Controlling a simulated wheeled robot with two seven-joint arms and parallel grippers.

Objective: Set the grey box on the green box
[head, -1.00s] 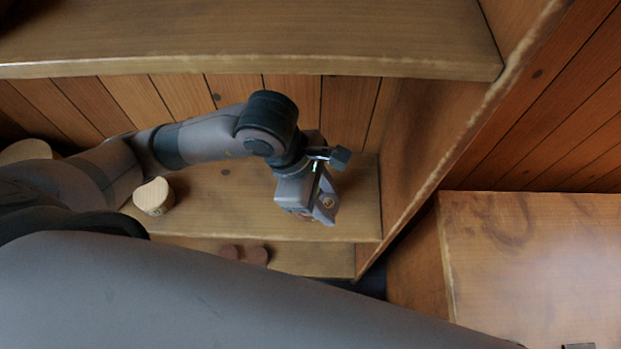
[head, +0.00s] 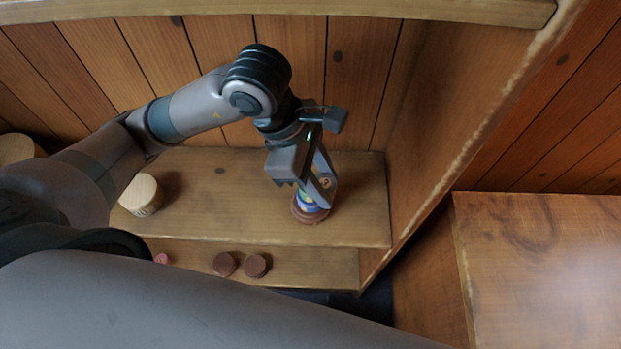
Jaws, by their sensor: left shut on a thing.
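My left gripper (head: 318,194) points down over the right end of the middle shelf (head: 240,215). It is shut on a small round spool-like thing with a blue, banded upper part and a brown base (head: 309,212). The fingers hide part of this thing, and its base is at or just above the shelf board; I cannot tell which. I can make out neither a grey box nor a green box in the head view. My right gripper is not in view.
A pale wooden spool (head: 142,195) stands on the left of the middle shelf. Two brown round pieces (head: 225,264) (head: 257,265) and a small red one (head: 162,259) sit on the lower shelf. An upper shelf (head: 400,10) and right side panel (head: 440,130) enclose the space.

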